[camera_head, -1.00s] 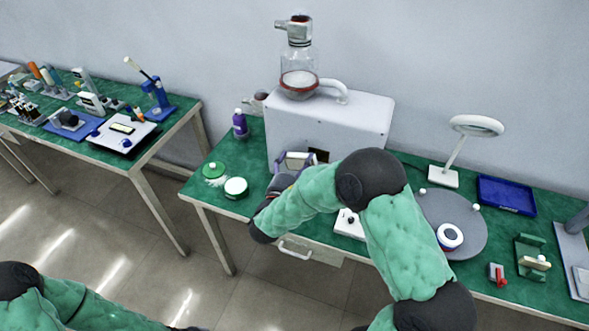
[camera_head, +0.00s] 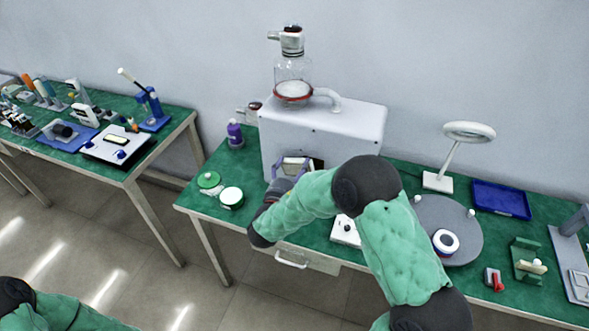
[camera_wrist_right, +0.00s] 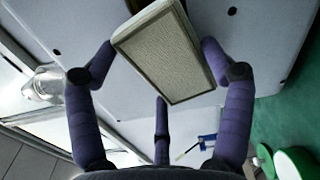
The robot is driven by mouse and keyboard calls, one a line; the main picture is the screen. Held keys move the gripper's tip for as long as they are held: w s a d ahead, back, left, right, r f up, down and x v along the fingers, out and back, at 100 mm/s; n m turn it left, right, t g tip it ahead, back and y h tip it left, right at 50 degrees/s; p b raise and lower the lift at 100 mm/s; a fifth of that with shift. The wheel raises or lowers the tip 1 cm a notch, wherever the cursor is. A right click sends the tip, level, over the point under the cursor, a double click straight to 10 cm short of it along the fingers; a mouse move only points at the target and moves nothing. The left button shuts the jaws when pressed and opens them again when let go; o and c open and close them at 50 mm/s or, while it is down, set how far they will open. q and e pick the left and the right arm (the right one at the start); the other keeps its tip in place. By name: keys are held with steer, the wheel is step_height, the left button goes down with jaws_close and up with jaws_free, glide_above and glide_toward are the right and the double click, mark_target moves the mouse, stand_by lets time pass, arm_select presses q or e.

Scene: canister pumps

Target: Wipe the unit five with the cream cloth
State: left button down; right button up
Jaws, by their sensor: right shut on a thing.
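My right gripper (camera_wrist_right: 158,75) is shut on a rectangular panel (camera_wrist_right: 165,55) with a pale frame and a beige mesh face, like a filter. In the head view the panel (camera_head: 293,164) is upright in front of the white pump unit (camera_head: 340,124), beside a dark opening in its front. I cannot tell whether the panel touches the unit. The unit carries a glass canister (camera_head: 293,72). I see no number, so I cannot tell whether it is unit five. No cream cloth is clearly seen; a small pale patch (camera_head: 219,188) lies near a green lid. My left gripper is out of view.
A purple bottle (camera_head: 235,133), a green lid (camera_head: 209,179) and a green-sided round tub (camera_head: 231,196) stand left of the unit. To the right are a grey turntable (camera_head: 465,220), a lamp (camera_head: 468,131) and a blue tray (camera_head: 501,198). A crowded second table stands at left.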

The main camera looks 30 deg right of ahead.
mark_target(309, 170)
steer(key=shift+b+x, duration=0.5)
steer(key=shift+x, duration=0.35)
steer(key=shift+s+d+b, duration=0.3)
steer(key=shift+s+d, duration=0.3)
steer(key=shift+s, duration=0.2)
steer(key=shift+s+d+b, duration=0.25)
steer(key=shift+s+d, duration=0.4)
steer(key=shift+s, duration=0.15)
steer(key=shift+s+d+b, duration=0.75)
steer(key=shift+s+d, duration=0.6)
steer(key=shift+b, duration=0.45)
steer(key=shift+w+a+b, duration=0.9)
steer(key=shift+w+a, duration=0.4)
steer(key=shift+w, duration=0.2)
steer(key=shift+w+a+b, duration=0.9)
steer(key=shift+w+a, duration=0.35)
steer(key=shift+w, duration=0.25)
steer(key=shift+a, duration=0.1)
